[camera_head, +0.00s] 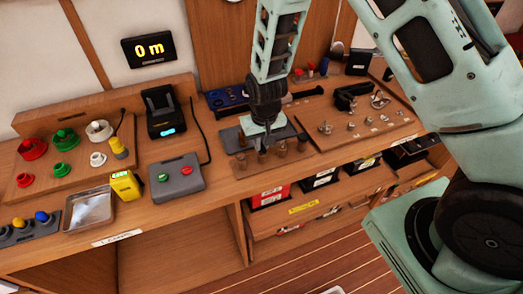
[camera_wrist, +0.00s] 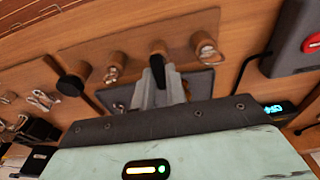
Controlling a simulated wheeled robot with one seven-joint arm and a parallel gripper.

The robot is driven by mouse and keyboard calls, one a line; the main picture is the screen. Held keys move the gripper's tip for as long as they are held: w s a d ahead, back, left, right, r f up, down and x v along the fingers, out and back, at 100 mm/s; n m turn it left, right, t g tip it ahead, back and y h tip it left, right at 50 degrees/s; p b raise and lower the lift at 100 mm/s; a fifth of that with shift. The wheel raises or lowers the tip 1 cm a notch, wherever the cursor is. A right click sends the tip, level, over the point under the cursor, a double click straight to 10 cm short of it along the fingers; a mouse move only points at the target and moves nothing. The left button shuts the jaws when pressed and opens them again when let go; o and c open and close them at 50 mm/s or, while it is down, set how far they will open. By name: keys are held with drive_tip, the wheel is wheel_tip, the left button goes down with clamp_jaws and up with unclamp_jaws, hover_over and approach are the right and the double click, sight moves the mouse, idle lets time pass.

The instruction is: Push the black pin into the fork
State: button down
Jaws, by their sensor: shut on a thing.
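My gripper (camera_head: 263,146) points down over the wooden rack with pegs (camera_head: 245,168). In the wrist view the grey fingers of my gripper (camera_wrist: 160,82) are shut around a thin black thing (camera_wrist: 157,63), which looks like the black pin. It stands right at a round wooden peg (camera_wrist: 158,46); whether it is still seated there is hidden. In the head view the pin is hidden by the fingers. A black fitting (camera_head: 346,96) on the brown board at the right may hold the fork; its shape is too small to tell.
Small metal fittings (camera_head: 325,128) stand on the brown board (camera_head: 375,128). A grey box with buttons (camera_head: 177,180) stands left of the rack.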

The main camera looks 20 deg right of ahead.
sight(262, 146)
drive_tip(key=shift+r+p, duration=2)
drive_tip(key=shift+r, duration=0.8)
drive_tip(key=shift+f, duration=0.15)
